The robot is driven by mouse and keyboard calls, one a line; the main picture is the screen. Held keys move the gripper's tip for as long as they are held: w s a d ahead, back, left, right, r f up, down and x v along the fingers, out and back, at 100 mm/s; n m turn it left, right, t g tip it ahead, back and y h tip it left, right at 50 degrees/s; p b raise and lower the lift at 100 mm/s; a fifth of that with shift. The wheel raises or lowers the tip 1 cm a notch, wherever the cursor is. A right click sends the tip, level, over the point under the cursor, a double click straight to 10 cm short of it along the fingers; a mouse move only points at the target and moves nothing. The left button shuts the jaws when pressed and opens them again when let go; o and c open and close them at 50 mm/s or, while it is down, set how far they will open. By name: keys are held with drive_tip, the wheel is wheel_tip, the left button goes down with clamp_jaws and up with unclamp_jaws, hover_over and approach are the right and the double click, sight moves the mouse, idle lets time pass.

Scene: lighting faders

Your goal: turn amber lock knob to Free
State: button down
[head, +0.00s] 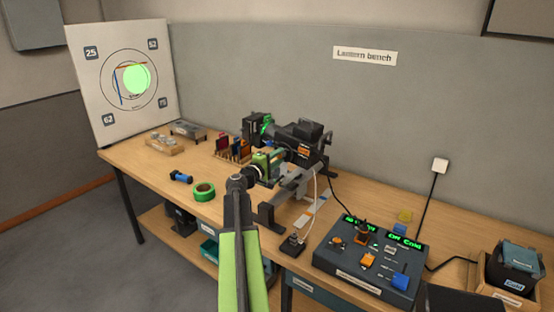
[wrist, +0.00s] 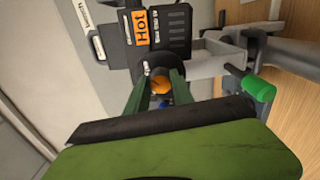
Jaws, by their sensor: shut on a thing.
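The amber lock knob (wrist: 160,87) shows as a small orange disc between the two dark green fingers of my gripper (wrist: 158,80) in the wrist view. The fingers are shut on it, one on each side. A pale pin or pointer stands just above it. In the head view my gripper (head: 267,166) is at the near side of the black lantern (head: 300,135), and the knob is hidden there. I cannot read any Free or lock marking.
An orange "Hot" label (wrist: 140,27) is on the lantern housing. A green handle (wrist: 258,88) sticks out to the right. The control desk (head: 365,260) stands at the right, and green tape (head: 204,192) lies at the left. A lit target board (head: 122,80) stands behind.

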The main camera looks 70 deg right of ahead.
drive_tip(key=shift+m, duration=0.4)
drive_tip(key=c, duration=1.1)
unclamp_jaws()
drive_tip(key=v, duration=1.7)
drive_tip(key=shift+a, duration=0.25)
